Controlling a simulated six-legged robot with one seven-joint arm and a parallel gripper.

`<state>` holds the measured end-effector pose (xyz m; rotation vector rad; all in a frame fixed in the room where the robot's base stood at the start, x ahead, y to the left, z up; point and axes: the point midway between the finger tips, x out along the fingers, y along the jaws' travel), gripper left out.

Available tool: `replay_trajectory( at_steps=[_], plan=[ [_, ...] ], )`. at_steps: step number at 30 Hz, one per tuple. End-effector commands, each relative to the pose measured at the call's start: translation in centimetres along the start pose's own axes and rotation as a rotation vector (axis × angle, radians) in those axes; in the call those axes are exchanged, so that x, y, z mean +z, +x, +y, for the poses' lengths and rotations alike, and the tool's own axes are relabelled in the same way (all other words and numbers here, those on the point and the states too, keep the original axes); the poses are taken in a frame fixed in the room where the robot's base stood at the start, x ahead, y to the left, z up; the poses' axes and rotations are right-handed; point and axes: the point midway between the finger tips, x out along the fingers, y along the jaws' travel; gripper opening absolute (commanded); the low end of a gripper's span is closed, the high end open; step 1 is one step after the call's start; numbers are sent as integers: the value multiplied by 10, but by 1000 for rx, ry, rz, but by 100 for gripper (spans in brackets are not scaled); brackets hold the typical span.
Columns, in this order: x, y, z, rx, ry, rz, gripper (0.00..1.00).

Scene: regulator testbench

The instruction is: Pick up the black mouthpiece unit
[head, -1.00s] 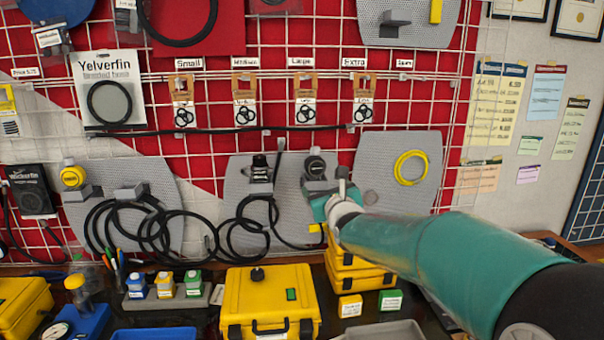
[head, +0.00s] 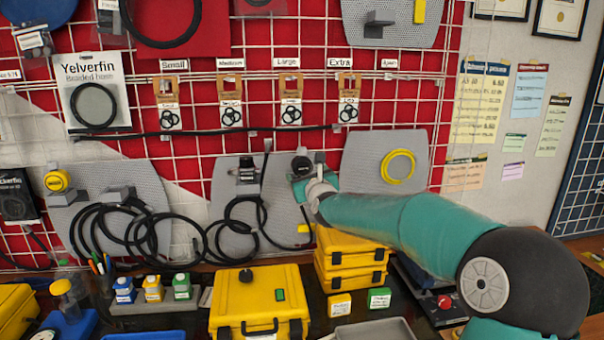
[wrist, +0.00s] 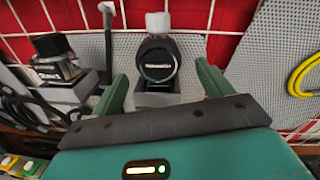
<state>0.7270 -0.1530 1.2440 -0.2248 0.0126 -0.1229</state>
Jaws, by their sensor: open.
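A round black unit (wrist: 158,60) with a pale label on its face sits on a grey bracket against the grey perforated panel; I take it as the black mouthpiece unit. In the head view the unit (head: 301,164) shows just above my gripper's end. My gripper (wrist: 161,78) is open, with one green finger on each side of the unit in the wrist view. The fingers look apart from it. How far they reach along it is not clear. In the head view my gripper (head: 305,187) partly hides the bracket.
Another black fitting (wrist: 54,58) stands on a bracket to the left, with black hoses (head: 245,225) below. A yellow hose loop (head: 398,167) hangs to the right. Stacked yellow cases (head: 350,262) and a yellow case (head: 260,300) stand on the bench below.

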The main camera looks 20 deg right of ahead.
Motion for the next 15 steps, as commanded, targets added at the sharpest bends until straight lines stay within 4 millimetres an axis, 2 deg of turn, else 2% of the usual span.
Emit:
replay_trajectory(
  at_steps=[12,15],
  plan=[
    [3,45,1,2,3,0,79],
    [3,50,0,1,1,0,79]
  ],
)
